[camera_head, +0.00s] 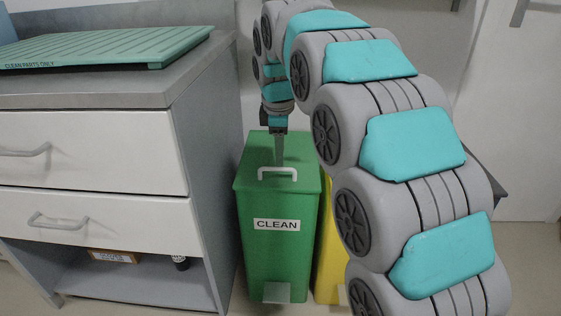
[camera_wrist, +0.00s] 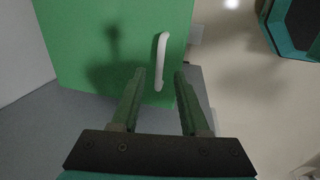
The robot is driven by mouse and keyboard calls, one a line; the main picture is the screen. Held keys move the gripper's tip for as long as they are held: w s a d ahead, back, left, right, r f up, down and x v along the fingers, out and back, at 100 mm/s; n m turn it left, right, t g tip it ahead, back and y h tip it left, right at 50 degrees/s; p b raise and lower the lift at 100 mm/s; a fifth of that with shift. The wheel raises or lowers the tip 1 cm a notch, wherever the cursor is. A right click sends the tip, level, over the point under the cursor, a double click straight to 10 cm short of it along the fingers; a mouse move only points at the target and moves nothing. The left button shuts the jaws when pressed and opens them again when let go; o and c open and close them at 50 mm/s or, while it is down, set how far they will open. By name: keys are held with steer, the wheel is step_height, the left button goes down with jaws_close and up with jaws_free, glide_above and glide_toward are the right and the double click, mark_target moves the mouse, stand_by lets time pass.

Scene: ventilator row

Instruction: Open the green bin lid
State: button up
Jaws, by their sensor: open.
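The green bin (camera_head: 278,245) stands on the floor beside the grey cabinet, with a "CLEAN" label on its front. Its green lid (camera_head: 255,160) lies flat and closed on top and carries a white bar handle (camera_head: 277,171) near the front edge. My gripper (camera_head: 280,163) points down over the lid, just behind the handle in the head view. In the wrist view, my gripper (camera_wrist: 158,76) is open and empty. The white handle (camera_wrist: 161,62) shows upright just beyond and between the fingertips. I cannot tell whether the fingers touch the lid (camera_wrist: 105,25).
A yellow bin (camera_head: 331,250) stands close to the green bin's right, mostly hidden by my arm. The grey cabinet (camera_head: 205,150) with white drawers is close on the left, with a green tray (camera_head: 100,48) on top. A door (camera_head: 515,120) is at the right.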

mark_target(280, 169)
steer(key=shift+w+f, duration=0.2)
steer(key=shift+f, duration=0.8)
steer(key=shift+w+f, duration=0.2)
steer(key=shift+f, duration=0.75)
steer(key=shift+c, duration=0.4)
jaws_close()
